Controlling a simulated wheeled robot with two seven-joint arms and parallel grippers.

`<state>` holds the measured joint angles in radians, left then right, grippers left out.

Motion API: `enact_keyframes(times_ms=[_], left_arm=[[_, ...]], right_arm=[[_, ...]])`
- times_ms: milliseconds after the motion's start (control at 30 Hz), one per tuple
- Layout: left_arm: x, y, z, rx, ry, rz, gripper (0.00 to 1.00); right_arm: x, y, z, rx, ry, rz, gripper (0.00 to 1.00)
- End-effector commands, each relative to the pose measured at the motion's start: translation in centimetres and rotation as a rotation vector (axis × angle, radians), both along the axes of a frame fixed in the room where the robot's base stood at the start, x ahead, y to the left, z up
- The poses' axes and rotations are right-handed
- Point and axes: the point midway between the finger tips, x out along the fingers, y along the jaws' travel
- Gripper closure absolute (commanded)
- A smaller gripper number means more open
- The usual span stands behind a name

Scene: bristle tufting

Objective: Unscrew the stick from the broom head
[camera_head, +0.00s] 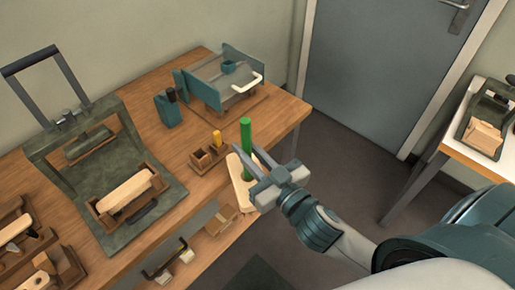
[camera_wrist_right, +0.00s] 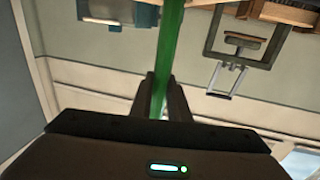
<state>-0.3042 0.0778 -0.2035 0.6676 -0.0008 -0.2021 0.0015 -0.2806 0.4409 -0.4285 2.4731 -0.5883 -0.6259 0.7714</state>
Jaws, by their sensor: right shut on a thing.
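The green stick (camera_head: 246,133) stands upright at the front edge of the wooden table, over a pale wooden broom head (camera_head: 238,178). My right gripper (camera_head: 250,163) is shut on the stick, with its fingers on either side of it. In the right wrist view the stick (camera_wrist_right: 172,40) runs from the top edge down between the two dark fingers (camera_wrist_right: 160,98). The gripper partly hides the lower stick and the broom head, so I cannot tell how the stick meets the head. My left gripper is not in view.
A small wooden holder with a yellow piece (camera_head: 217,138) stands just left of the broom head. A teal fixture (camera_head: 205,90) and a teal box (camera_head: 167,110) stand behind. Open floor lies to the right.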

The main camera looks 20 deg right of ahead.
Motion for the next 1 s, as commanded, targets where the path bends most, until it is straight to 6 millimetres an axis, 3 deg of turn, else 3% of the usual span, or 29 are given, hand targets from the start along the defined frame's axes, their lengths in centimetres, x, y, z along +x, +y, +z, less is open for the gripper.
enact_keyframes(times_ms=[400,1000], left_arm=[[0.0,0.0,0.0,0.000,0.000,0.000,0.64],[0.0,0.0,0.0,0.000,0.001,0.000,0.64]], right_arm=[[2.7,5.0,1.4,-0.004,-0.006,0.303,1.00],[5.2,10.0,2.5,-0.003,-0.005,0.602,1.00]])
